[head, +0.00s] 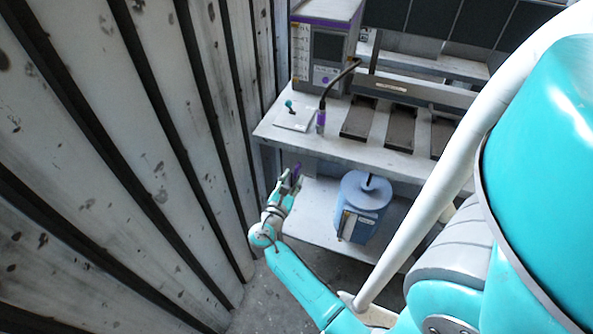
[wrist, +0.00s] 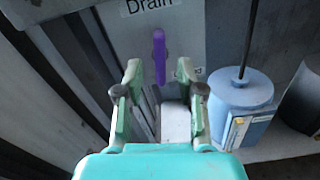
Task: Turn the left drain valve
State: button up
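The drain valve's purple handle (wrist: 159,55) stands upright on a grey panel (wrist: 190,38) in the wrist view, under a label reading "Drain" (wrist: 148,5). A small part of the purple handle (head: 297,170) also shows in the head view, by my gripper. My gripper (wrist: 164,70) is open, with its two green fingers spread and nothing between them. In the wrist view the handle appears between and above the fingertips; I cannot tell whether they touch it. In the head view my gripper (head: 288,180) is below the bench's left end.
A blue canister (head: 363,200) stands on the lower shelf (head: 312,213), right of my gripper; it also shows in the wrist view (wrist: 240,95). The bench top (head: 335,143) overhangs. A corrugated wall (head: 150,130) is close on the left.

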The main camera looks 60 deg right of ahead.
aim_at(296, 173)
jog(key=shift+w+d, duration=0.15)
jog(key=shift+d, duration=1.85)
grip_shut()
